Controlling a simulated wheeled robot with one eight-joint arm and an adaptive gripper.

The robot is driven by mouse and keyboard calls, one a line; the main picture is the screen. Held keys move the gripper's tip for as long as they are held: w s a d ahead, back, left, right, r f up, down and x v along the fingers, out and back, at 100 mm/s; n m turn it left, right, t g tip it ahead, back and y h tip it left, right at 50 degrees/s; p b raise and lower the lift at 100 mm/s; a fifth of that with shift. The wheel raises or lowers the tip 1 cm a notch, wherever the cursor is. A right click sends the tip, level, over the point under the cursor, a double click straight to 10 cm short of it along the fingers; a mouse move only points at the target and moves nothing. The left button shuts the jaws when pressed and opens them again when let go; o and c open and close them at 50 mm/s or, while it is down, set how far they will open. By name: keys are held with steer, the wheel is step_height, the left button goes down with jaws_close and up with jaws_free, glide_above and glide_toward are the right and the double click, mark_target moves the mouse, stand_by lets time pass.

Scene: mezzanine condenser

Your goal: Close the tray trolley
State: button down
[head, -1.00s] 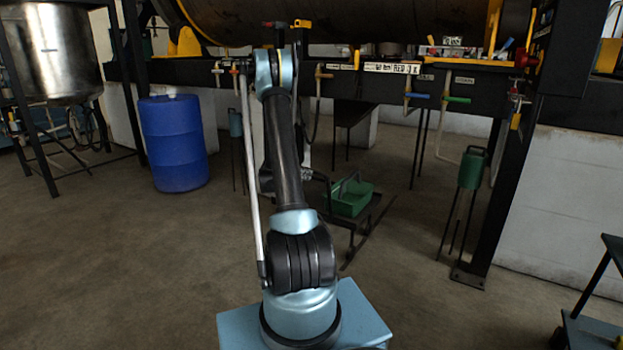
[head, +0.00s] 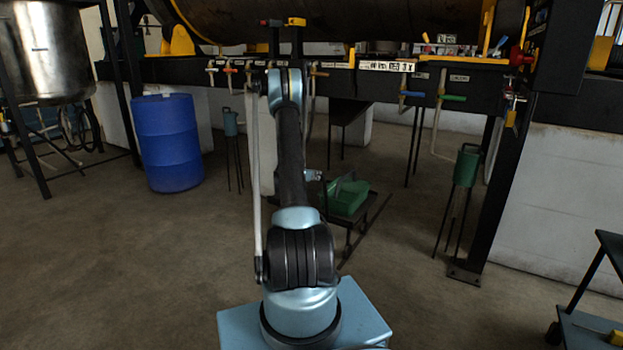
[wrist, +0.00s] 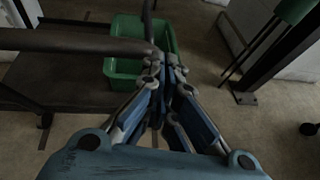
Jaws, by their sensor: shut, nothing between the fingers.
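The tray trolley (head: 374,211) is a low dark frame on the floor, just right of my arm in the head view. A green tray (head: 347,199) with a dark handle sits on it. In the wrist view, the green tray (wrist: 122,67) lies beyond my gripper, and the dark trolley deck (wrist: 60,92) is at left. My gripper (wrist: 168,62) is shut and empty. Its fingertips overlap the tray and the end of a dark bar (wrist: 75,40) in the picture; I cannot tell whether they touch. In the head view my arm hides part of the trolley.
A blue drum (head: 168,143) stands at the left. A green can on a thin stand (head: 467,166) is at the right, beside a dark post (head: 497,190). Bare floor surrounds the trolley.

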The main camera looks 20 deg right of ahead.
steer(key=shift+x, duration=0.75)
steer(key=shift+d, duration=0.1)
